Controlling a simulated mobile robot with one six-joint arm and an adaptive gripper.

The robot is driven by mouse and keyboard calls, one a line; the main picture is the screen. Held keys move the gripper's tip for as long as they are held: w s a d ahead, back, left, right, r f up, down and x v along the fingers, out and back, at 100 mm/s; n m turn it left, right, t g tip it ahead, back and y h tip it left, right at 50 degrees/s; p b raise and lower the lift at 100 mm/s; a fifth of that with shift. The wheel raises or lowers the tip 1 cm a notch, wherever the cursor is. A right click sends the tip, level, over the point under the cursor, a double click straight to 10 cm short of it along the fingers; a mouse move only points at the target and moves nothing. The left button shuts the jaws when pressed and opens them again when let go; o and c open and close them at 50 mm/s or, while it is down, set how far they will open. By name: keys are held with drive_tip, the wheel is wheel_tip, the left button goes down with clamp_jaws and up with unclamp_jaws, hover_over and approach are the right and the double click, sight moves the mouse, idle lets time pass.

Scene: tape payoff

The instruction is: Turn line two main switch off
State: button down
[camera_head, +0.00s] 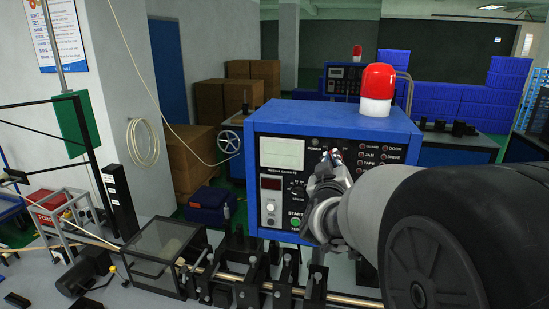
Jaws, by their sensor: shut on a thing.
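The blue control box (330,120) with a black front panel (277,185) stands in the middle, with "POWER" lettering near the panel's top. A small label under its meter appears to end in "#2". My gripper (331,162) reaches in from the right and is at the panel's upper middle, just below the "POWER" lettering. It is shut on a small part there, seemingly the main switch. The gripper hides most of that part, so its position cannot be read. A green START button (296,221) shows at the lower left of the gripper.
A red beacon (377,84) stands on the box. Black fixtures and a brass-coloured rod (345,300) run along the bench in front. A clear-lidded box (165,245) stands at left. A similar blue control box (343,80) is in the background. My arm covers the lower right.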

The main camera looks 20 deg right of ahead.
drive_tip(key=shift+n+p, duration=0.4)
drive_tip(key=shift+n, duration=1.3)
drive_tip(key=c, duration=1.7)
unclamp_jaws()
drive_tip(key=shift+a, duration=0.1)
drive_tip(key=v, duration=1.2)
